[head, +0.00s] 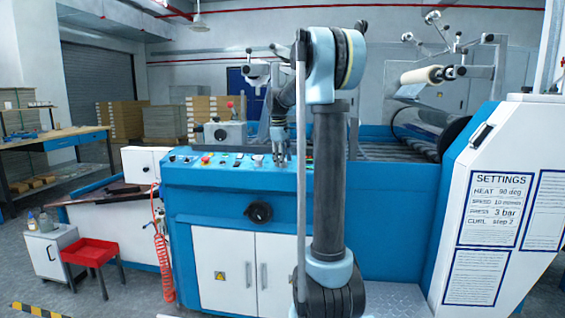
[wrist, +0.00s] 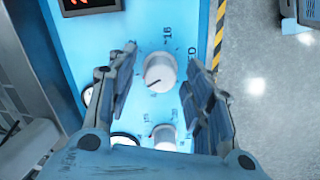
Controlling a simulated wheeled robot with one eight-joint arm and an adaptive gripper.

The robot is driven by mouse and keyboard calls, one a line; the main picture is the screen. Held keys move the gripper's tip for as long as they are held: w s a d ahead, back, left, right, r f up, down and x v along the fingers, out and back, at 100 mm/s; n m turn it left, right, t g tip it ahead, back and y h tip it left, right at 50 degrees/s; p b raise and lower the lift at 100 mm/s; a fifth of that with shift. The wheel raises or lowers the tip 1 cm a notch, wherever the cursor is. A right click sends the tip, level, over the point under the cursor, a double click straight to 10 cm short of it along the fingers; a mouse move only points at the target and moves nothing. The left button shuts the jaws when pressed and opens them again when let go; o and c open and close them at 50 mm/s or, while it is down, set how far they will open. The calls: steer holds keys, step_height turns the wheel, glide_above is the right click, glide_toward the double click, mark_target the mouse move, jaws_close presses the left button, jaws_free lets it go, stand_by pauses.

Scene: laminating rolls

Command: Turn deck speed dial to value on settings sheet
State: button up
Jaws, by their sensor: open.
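A pale round dial (wrist: 159,73) on the blue control panel (wrist: 140,30) sits between my fingers in the wrist view. A dark pointer line on its face points to the lower left. A printed "16" is near its upper edge; other markings are too small to read. My gripper (wrist: 161,68) is open, one finger on each side of the dial, with no clear contact. In the head view my gripper (head: 280,158) is over the deck's panel, and the dial cannot be made out there. The settings sheet (head: 490,208) lists heat 90 deg, speed 10, press 3 bar, curl step 2.
A second pale knob (wrist: 165,137) and a round gauge-like item (wrist: 124,139) are close below the dial. A red-digit display (wrist: 85,6) is above left. A large black knob (head: 259,212) is on the machine's front.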

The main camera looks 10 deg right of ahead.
steer(key=shift+f, duration=0.25)
steer(key=c, duration=1.1)
steer(key=m, duration=0.4)
steer(key=shift+w, duration=0.1)
steer(key=shift+d+m, duration=0.1)
steer(key=shift+m, duration=2)
